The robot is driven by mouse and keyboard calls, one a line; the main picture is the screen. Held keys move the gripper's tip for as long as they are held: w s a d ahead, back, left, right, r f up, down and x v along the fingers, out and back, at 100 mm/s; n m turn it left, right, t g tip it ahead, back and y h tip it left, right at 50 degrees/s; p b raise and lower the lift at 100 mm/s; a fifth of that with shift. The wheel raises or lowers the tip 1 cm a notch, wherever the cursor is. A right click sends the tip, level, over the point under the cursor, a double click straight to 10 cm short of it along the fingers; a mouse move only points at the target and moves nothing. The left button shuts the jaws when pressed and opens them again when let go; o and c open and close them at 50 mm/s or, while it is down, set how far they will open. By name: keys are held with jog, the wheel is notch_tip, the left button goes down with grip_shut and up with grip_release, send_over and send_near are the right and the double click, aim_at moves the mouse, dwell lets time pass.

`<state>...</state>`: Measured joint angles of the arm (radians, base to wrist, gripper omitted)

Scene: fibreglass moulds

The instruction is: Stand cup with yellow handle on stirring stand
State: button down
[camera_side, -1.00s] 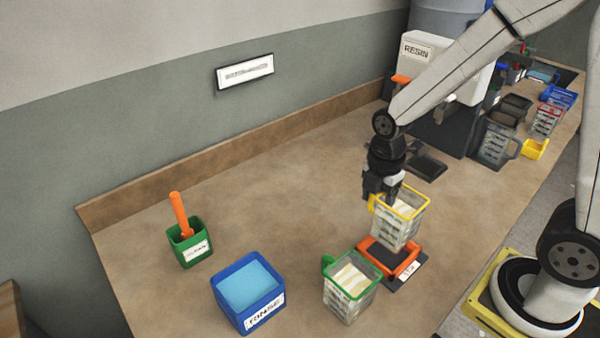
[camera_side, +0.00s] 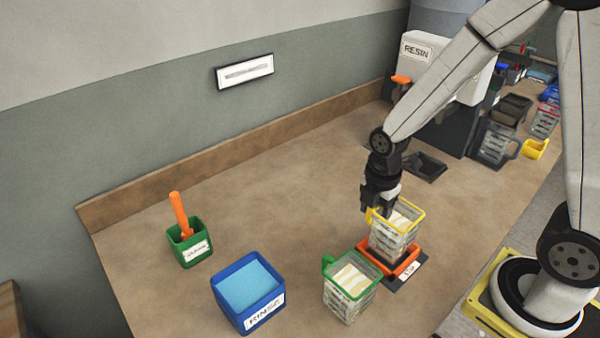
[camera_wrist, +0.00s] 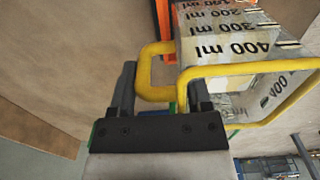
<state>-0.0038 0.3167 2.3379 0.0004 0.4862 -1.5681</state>
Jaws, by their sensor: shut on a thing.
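The clear cup with the yellow rim and yellow handle (camera_side: 393,236) is upright, at the orange and black stirring stand (camera_side: 404,267). Its base looks to be at or just above the stand's top; I cannot tell whether it touches. My gripper (camera_side: 372,208) is shut on the yellow handle, at the cup's left side. In the wrist view, the yellow handle (camera_wrist: 146,72) passes between the two fingers, and the cup's ml marks (camera_wrist: 235,45) show beside it. The cup holds something pale.
A clear cup with a green rim and handle (camera_side: 350,288) stands close in front of the stand, to the left. A blue rinse tub (camera_side: 248,310) and a green container (camera_side: 192,250) with an orange tool stand further left. The resin dispenser (camera_side: 430,75) is behind. The middle counter is clear.

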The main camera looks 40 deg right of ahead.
jog(key=shift+f, duration=0.8)
jog(key=shift+f, duration=0.35)
dwell(0.4)
grip_release()
jog(key=shift+r, duration=0.1)
jog(key=shift+r, duration=3.75)
jog(key=shift+m, duration=0.3)
